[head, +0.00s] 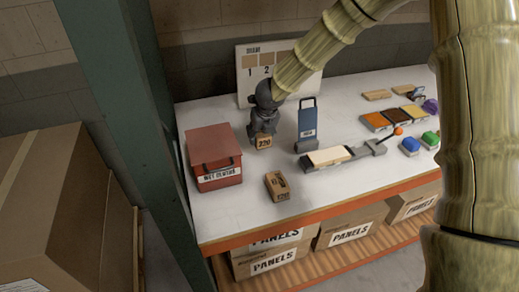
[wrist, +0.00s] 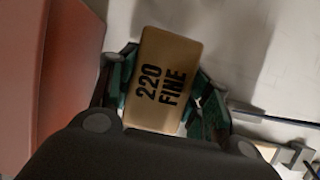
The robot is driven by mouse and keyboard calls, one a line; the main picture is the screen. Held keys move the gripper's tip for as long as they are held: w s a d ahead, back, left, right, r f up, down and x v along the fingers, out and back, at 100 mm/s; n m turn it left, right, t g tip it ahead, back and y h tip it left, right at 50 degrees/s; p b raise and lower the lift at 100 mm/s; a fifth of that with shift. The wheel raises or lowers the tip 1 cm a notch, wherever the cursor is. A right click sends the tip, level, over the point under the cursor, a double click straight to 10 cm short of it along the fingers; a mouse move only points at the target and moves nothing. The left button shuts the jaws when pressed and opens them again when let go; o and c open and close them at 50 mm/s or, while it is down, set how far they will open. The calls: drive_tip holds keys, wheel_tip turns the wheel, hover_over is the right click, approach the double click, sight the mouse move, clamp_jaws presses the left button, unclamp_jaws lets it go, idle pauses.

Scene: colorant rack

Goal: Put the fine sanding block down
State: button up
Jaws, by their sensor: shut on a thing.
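The fine sanding block (wrist: 162,80) is tan and marked "220 FINE" in the wrist view. My gripper (wrist: 165,108) is shut on it, with a finger on each side. In the head view the block (head: 264,142) shows below my gripper (head: 263,130), between the red bin and the blue upright piece. I cannot tell whether the block touches the white tabletop. A second tan block (head: 277,186) with dark print lies on the table nearer the front edge; its print is too small to read surely.
A red lidded bin (head: 214,157) stands close on the left. A blue upright piece (head: 307,117) and a sanding board (head: 330,156) are to the right. A numbered board (head: 250,66) stands behind. A green post (head: 130,110) is at the left. Bare tabletop (head: 235,215) shows in front.

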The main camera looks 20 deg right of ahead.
sight(264, 137)
wheel_tip(264, 137, down, 4)
drive_tip(key=shift+w+r, duration=0.15)
drive_tip(key=shift+r, duration=0.1)
drive_tip(key=shift+f+b, duration=0.35)
drive_tip(key=shift+f, duration=1.6)
drive_tip(key=shift+f, duration=0.15)
drive_tip(key=o, duration=1)
drive_tip(key=shift+o, duration=0.2)
drive_tip(key=shift+r, duration=0.25)
drive_tip(key=b+v, duration=0.1)
drive_tip(key=v, duration=1.1)
